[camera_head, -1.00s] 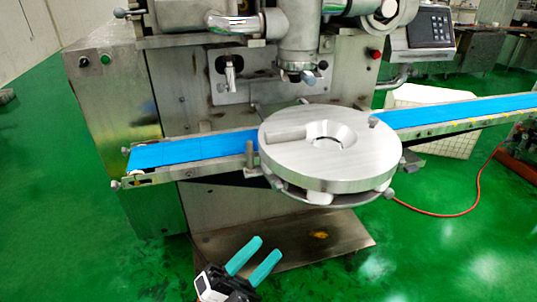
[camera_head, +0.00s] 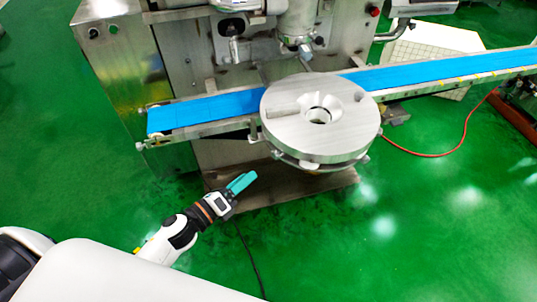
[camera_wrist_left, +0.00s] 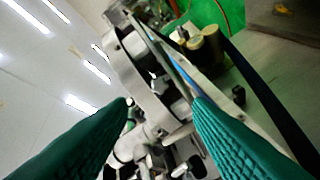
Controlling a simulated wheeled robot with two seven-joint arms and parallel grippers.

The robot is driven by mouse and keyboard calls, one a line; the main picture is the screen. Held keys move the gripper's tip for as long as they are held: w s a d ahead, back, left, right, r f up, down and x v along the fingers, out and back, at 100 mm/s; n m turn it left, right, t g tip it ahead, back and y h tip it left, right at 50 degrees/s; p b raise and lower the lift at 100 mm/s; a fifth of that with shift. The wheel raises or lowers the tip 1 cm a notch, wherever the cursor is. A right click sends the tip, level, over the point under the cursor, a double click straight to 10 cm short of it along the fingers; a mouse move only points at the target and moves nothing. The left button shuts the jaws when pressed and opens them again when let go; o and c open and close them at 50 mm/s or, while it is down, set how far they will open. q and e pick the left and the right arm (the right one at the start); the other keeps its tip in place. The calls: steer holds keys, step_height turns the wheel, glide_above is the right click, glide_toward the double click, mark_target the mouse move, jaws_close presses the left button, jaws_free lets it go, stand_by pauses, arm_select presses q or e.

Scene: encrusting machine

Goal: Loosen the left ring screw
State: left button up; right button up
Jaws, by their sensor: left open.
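My right gripper is not in view.
The blue conveyor belt (camera_head: 205,111) runs left of the disc, another stretch (camera_head: 440,70) right. A metal base plate (camera_head: 290,187) lies under the disc. A red hose (camera_head: 440,154) lies on the green floor at right.

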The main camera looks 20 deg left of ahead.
mark_target(273, 156)
arm_select(q)
steer(key=p+x, duration=0.1)
steer(key=x, duration=0.8)
steer(key=shift+w+d+p, duration=0.15)
steer(key=shift+p, duration=0.15)
steer(key=shift+c, duration=0.6)
steer(key=c, duration=0.9)
